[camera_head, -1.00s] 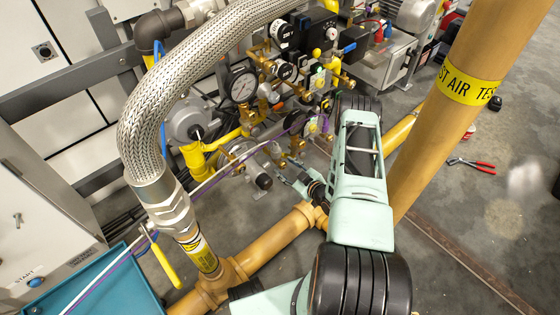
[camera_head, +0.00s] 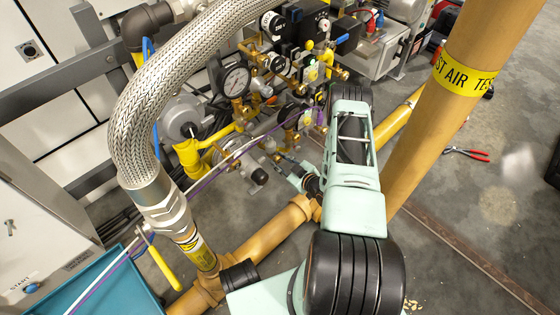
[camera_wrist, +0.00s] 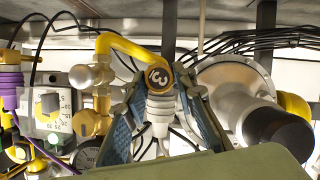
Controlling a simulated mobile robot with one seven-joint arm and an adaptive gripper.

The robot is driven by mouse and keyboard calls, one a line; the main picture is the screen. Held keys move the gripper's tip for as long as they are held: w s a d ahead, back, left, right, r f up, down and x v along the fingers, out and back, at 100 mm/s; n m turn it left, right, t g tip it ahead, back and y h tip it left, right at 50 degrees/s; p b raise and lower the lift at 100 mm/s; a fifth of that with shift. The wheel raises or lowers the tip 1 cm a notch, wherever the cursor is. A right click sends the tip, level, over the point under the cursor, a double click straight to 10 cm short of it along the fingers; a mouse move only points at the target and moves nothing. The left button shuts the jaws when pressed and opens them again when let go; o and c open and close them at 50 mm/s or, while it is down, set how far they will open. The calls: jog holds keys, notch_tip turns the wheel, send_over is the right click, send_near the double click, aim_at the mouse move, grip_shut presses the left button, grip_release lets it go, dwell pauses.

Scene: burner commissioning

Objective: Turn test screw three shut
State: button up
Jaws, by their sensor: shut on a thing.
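Test screw three (camera_wrist: 159,108) is a pale metal fitting in the middle of the wrist view, with a round brass tag (camera_wrist: 158,76) above it bearing a figure that reads like 3. A yellow pipe bends in beside the tag. My gripper (camera_wrist: 160,98) has one blue-grey finger on each side of the fitting and is shut on it. In the head view my gripper (camera_head: 292,170) reaches low into the pipework, left of my pale green arm. The screw itself cannot be made out there, and its turned position cannot be told.
A pressure gauge (camera_head: 236,80) and brass fittings crowd above my gripper. A braided hose (camera_head: 130,130) arches at left. A thick tan pipe (camera_head: 425,130) stands right of my arm. Red-handled pliers (camera_head: 466,153) lie on the open floor at right.

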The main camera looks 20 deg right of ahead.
jog(key=shift+m, duration=0.3)
jog(key=m+y, duration=0.1)
jog(key=m, duration=0.1)
jog(key=m+g+y, duration=0.1)
jog(key=shift+w+d+m+y, duration=0.15)
jog(key=shift+d+m+y, duration=0.05)
jog(key=shift+m+y, duration=0.2)
jog(key=m+y, duration=0.2)
jog(key=m, duration=0.2)
jog(key=shift+d+g+y, duration=0.15)
jog(key=shift+g+y, duration=0.15)
jog(key=shift+y, duration=0.1)
jog(key=shift+w, duration=0.1)
dwell(0.4)
jog(key=o, duration=1.2)
jog(key=shift+c, duration=0.2)
notch_tip(320, 180, up, 10)
